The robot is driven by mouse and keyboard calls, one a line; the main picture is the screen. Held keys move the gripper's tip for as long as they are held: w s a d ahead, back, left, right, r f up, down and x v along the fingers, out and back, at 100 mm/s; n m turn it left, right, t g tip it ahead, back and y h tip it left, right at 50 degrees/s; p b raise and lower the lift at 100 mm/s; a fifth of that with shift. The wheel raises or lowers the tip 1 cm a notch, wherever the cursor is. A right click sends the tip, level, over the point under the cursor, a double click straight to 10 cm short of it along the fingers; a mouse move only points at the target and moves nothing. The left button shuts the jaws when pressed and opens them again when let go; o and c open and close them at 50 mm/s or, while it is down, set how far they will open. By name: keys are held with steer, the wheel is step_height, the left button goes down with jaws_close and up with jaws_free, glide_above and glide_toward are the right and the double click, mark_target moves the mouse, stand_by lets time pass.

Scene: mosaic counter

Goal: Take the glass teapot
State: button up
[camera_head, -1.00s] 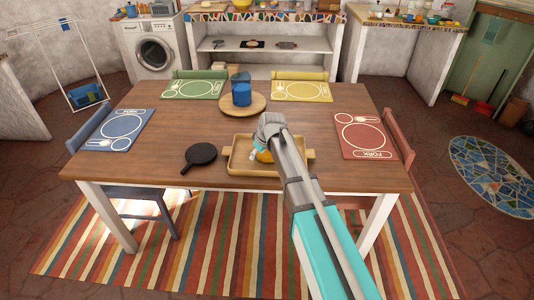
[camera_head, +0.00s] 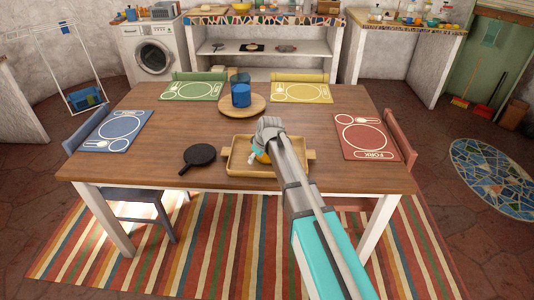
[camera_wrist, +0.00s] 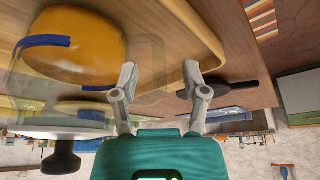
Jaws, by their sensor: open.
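The glass teapot (camera_wrist: 75,50) fills the upper left of the wrist view, with orange liquid inside and a blue band. The wrist picture is turned over, and a dark knob (camera_wrist: 62,160) shows below the glass. In the head view only a bit of the orange teapot (camera_head: 261,157) shows, on a wooden tray (camera_head: 235,168), behind my arm. My gripper (camera_wrist: 160,75) is open. A faint clear loop, apparently the teapot's handle (camera_wrist: 160,50), lies between or just beyond its fingertips. I cannot tell whether they touch it.
A black pan (camera_head: 199,156) lies left of the tray. A blue pitcher (camera_head: 241,95) stands on a round board (camera_head: 258,106) farther back. Placemats, such as the red one (camera_head: 364,137), lie around the table (camera_head: 165,135). Bare wood lies between them.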

steer(key=shift+b+x, duration=0.95)
steer(key=shift+x, duration=0.45)
jaws_close()
steer(key=shift+r, duration=0.1)
